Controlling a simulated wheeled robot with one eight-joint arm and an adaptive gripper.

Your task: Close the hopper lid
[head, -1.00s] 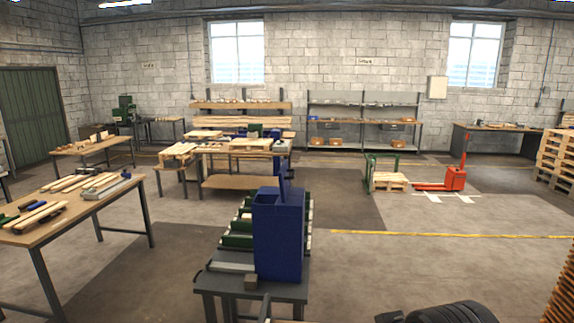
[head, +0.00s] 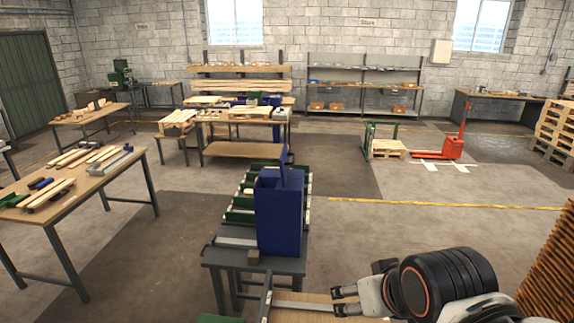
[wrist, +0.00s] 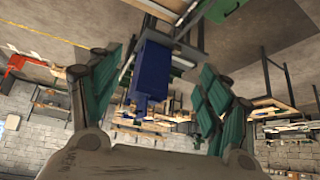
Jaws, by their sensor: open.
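The blue hopper (head: 280,218) stands on a dark grey stand in the middle of the head view. Its lid (head: 283,166) is a narrow blue panel standing upright above the hopper's top, so the hopper looks open. My gripper (head: 338,301) is at the lower right of the hopper, apart from it and lower than its top. In the wrist view, my gripper's two green-padded fingers (wrist: 158,100) are spread wide with nothing held. The hopper (wrist: 152,70) shows upside down between them, some way off.
The dark stand (head: 240,262) carries the hopper, with a green-sided roller line (head: 240,205) behind it. A wooden surface (head: 315,308) lies under my gripper. A stack of wood (head: 550,265) stands at the right edge. Floor right of the hopper is clear.

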